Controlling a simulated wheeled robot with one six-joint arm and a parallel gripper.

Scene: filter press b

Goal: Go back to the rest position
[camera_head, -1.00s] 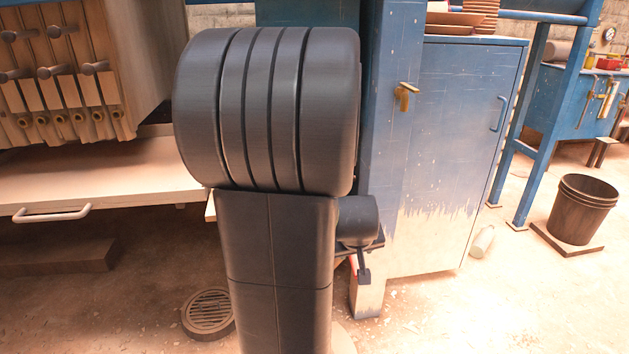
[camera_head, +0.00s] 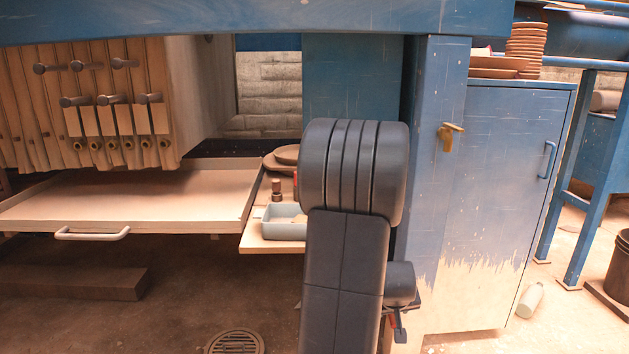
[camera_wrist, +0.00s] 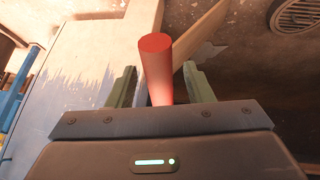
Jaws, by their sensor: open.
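My gripper (camera_wrist: 159,72) shows in the wrist view with its two green fingers apart. A red cylinder (camera_wrist: 157,58) stands out between them from the palm side. I cannot tell whether it touches either finger. In the head view my dark arm stands in front of the blue cabinet's left side, and only a small part of my gripper (camera_head: 400,330) shows low beside the arm, with a bit of red. The rest is hidden behind the arm.
A blue cabinet (camera_head: 500,190) with worn lower paint stands close on the right. A shelf with a grey bin (camera_head: 284,222) is left of my arm. A pale tray (camera_head: 150,195) with a white handle sticks out at left. A floor drain (camera_head: 235,342) and bottle (camera_head: 530,300) are on the floor.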

